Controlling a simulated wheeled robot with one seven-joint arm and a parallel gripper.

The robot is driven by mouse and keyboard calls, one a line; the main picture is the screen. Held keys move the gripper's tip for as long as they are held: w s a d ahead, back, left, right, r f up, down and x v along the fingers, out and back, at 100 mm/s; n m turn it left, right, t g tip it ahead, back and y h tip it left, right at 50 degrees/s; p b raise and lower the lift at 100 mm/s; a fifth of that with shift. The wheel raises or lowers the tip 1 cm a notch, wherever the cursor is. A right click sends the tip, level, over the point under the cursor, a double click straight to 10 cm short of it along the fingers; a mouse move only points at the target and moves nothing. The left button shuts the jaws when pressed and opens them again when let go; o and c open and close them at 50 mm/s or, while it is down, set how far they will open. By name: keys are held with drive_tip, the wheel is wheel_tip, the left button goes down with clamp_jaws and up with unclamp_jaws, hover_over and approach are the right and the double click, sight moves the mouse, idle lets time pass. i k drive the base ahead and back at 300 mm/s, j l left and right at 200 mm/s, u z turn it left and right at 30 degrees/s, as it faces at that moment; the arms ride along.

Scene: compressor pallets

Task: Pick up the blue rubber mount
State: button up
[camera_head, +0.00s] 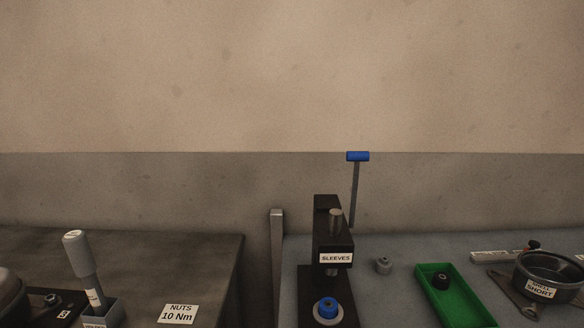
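The blue rubber mount (327,305) sits on a pale round seat at the foot of the black press labelled SLEEVES (334,238), directly below its ram. Its top and front show, with a dark opening in the middle. Nothing touches it from above; a gap separates it from the ram. My gripper is not in view.
The press has a lever with a blue handle (357,156). To its right are a small grey cylindrical part (383,265), a green tray (474,306) holding a black part, and a dark bowl (552,264). A grey post (277,250) stands left.

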sight(327, 307)
drive_tip(key=i+l+u, duration=0.1)
drive_tip(key=l+u, duration=0.25)
drive_tip(key=i+l+u, duration=0.1)
drive_tip(key=l+u, duration=0.65)
